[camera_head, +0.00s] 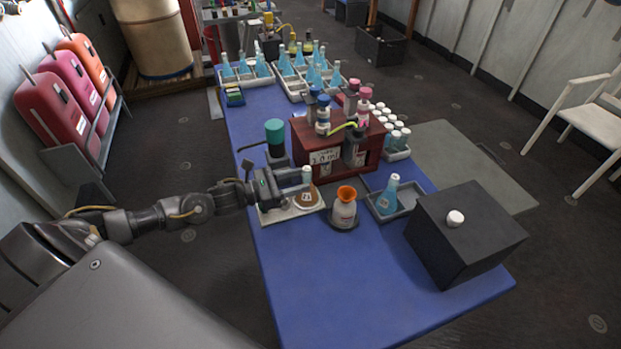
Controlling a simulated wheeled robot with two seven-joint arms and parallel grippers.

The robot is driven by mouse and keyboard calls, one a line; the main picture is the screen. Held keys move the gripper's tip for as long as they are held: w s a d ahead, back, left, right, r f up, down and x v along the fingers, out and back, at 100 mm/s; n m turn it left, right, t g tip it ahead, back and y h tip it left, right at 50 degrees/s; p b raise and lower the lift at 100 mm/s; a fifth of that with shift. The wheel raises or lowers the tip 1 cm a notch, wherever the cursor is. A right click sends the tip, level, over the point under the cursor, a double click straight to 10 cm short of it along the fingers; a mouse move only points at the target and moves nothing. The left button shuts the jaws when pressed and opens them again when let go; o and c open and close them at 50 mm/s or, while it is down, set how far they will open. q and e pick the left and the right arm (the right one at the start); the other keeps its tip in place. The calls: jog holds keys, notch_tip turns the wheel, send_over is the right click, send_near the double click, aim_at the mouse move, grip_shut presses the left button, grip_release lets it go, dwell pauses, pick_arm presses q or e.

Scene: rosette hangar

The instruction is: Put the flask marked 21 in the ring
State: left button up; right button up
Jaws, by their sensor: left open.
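A small flask (307,196) with a pale neck and brown contents stands on a light square tray (291,214) at the table's left edge. It bears a small white label whose number is too small to read. My left gripper (292,184) is open, with its fingers at the flask's neck; I cannot tell whether they touch it. A flask with an orange funnel-like top (344,207) stands on a dark round base (343,225), which may be the ring. A blue flask (388,195) stands in a grey tray (407,204) to the right. My right gripper is out of view.
A dark red rack (311,165) with bottles stands just behind the flask. A green-capped container (275,138) is left of it. A black box (466,240) with a white knob occupies the right front. The blue table (335,285) is clear in front.

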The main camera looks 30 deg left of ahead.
pick_arm(q)
jog(key=v, duration=0.6)
jog(key=shift+f+b, duration=0.1)
jog(key=shift+b, duration=0.3)
jog(key=shift+s+a, duration=0.25)
jog(key=shift+s, duration=0.1)
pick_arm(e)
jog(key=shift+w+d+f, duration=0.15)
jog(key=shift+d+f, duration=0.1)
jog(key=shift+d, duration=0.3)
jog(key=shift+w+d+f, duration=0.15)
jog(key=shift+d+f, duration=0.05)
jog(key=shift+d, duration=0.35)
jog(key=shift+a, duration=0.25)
